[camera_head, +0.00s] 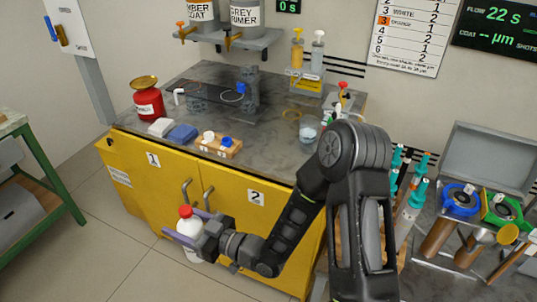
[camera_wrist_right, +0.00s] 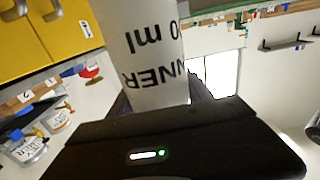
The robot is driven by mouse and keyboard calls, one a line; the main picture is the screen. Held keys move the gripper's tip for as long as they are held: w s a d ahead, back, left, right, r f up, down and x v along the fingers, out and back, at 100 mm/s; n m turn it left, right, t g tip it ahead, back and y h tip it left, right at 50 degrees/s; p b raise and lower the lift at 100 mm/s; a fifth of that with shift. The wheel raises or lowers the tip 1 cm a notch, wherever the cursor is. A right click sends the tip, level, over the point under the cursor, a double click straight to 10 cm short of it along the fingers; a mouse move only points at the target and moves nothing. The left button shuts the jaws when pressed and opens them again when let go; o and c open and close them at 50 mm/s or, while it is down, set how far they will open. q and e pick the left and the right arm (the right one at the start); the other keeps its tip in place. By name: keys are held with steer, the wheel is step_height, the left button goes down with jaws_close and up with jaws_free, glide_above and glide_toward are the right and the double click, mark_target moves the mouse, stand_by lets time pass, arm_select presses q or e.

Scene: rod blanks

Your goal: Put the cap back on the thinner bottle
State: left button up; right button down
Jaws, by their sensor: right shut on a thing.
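The thinner bottle (camera_head: 188,228) is white with a red cap (camera_head: 185,211) at its top. In the head view it stands roughly upright in front of the yellow cabinet doors, off the floor. My right gripper (camera_head: 186,225) is shut around its body from the right. In the right wrist view the bottle's white wall (camera_wrist_right: 145,45) fills the top middle, with upside-down lettering ending in "NNER" and "0 ml". The red cap seems to sit on the bottle's top; how firmly it sits I cannot tell. My left gripper is not in view.
The yellow cabinet (camera_head: 150,190) carries a grey worktop (camera_head: 265,150). On it are a red can (camera_head: 148,103), blue and white pads, and a wooden block (camera_head: 218,148) with white and blue caps. A green-framed bench (camera_head: 45,165) is at left. The floor between is clear.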

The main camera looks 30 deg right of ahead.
steer(key=w+d+r+m+t+h+b, duration=0.2)
steer(key=w+d+r+h+b, duration=0.1)
steer(key=w+d, duration=0.6)
steer(key=w+d+r+m+h+b, duration=0.1)
steer(key=w+d+r+m+h, duration=0.1)
steer(key=d+r, duration=0.3)
steer(key=w+d+r+m+h+b, duration=0.1)
steer(key=w+d+r+h, duration=0.4)
steer(key=d, duration=0.9)
steer(key=w+d+r+m+t+h+b, duration=0.1)
steer(key=w+d+r+m+h, duration=0.2)
steer(key=d+r, duration=0.4)
steer(key=d+m, duration=0.1)
steer(key=d, duration=0.2)
steer(key=shift+w+r+h, duration=0.2)
steer(key=shift+w+h, duration=0.05)
steer(key=shift+h, duration=0.15)
step_height(320, 180, down, 6)
steer(key=shift+f, duration=0.2)
